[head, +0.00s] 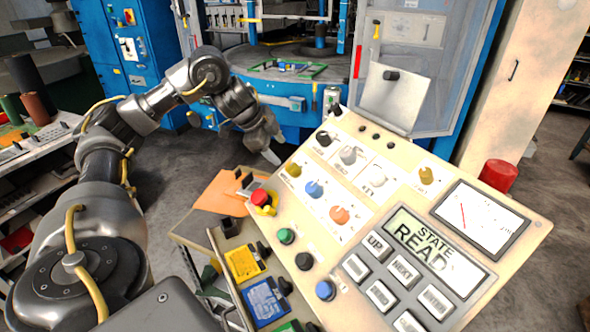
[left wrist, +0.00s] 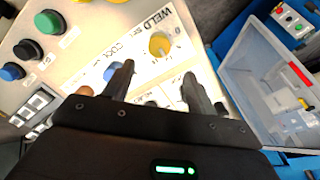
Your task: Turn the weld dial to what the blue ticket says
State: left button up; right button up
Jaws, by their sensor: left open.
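The weld dial is a yellow knob (head: 294,169) in the left row of the cream control panel (head: 385,255). In the left wrist view the yellow dial (left wrist: 160,43) sits beside the printed word WELD. My left gripper (head: 272,150) is at the panel's upper left edge, close to the dial. In the left wrist view the left gripper (left wrist: 158,73) is open and empty, with the dial beyond and between its fingertips, apparently untouched. The blue ticket (head: 265,302) lies left of the panel; its writing is too small to read. My right gripper is out of view.
A blue knob (head: 314,188) and an orange knob (head: 339,214) follow the dial closely in its row. A red emergency button (head: 262,198) stands left of the panel. A yellow ticket (head: 243,263) lies above the blue one. The display (head: 437,250) reads STATE READ, partly cut off.

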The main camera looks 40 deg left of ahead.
aim_at(290, 166)
pick_arm(q)
jog(key=b+x, duration=0.2)
jog(key=x, duration=0.6)
jog(key=shift+s+a+f, duration=0.15)
jog(key=shift+w+f, duration=0.45)
jog(key=shift+f, duration=0.25)
jog(key=shift+w+f, duration=0.1)
jog(key=shift+f, duration=0.05)
jog(key=shift+c, duration=0.4)
jog(key=c, duration=0.9)
